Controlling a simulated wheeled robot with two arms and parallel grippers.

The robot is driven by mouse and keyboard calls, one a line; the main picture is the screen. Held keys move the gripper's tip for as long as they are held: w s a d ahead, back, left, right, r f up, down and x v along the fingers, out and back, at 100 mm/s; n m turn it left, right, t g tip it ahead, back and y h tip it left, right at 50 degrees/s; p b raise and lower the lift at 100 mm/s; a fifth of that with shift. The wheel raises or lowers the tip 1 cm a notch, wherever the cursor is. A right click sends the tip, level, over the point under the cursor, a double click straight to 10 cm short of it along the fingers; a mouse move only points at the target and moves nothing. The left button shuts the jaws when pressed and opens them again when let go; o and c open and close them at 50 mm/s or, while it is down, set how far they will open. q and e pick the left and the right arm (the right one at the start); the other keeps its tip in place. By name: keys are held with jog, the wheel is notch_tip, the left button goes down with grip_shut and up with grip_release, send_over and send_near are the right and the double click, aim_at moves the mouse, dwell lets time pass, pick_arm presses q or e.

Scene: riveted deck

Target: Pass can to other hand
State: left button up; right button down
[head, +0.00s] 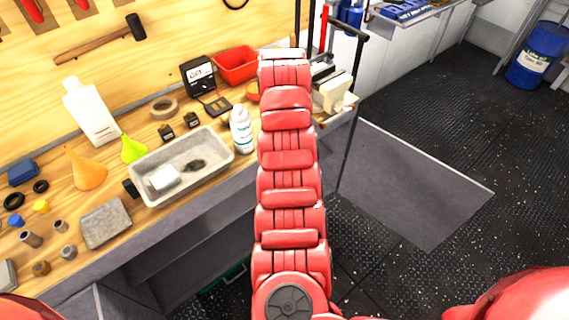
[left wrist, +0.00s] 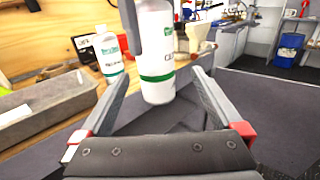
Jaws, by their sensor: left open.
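The can (left wrist: 158,88), white with a green band, is upright in the left wrist view, clear of the bench top. Grey fingers of my right gripper (left wrist: 157,15) come from above onto its upper part and hold it. My left gripper (left wrist: 152,105) is open, its two fingers spread on either side of the can's lower part in the picture; I cannot tell whether they touch it. In the head view, the can and both grippers are not seen; my red segmented body part blocks the middle.
The wooden bench (head: 75,245) carries a grey tray (head: 145,195), a white bottle with a green label (head: 241,130), also in the left wrist view (left wrist: 108,55), a funnel (head: 87,170) and a red bin (head: 237,64). Open dark floor (head: 440,130) lies right, with a blue drum (head: 537,58).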

pick_arm(q)
jog(key=w, duration=0.6)
jog(key=w+d, duration=0.1)
jog(key=w, duration=0.2)
jog(key=shift+w+d, duration=0.1)
jog(key=shift+d, duration=0.2)
jog(key=c, duration=1.4)
pick_arm(e)
jog(key=shift+a, duration=0.2)
pick_arm(q)
grip_shut()
pick_arm(e)
grip_release()
jog(key=shift+r, duration=0.1)
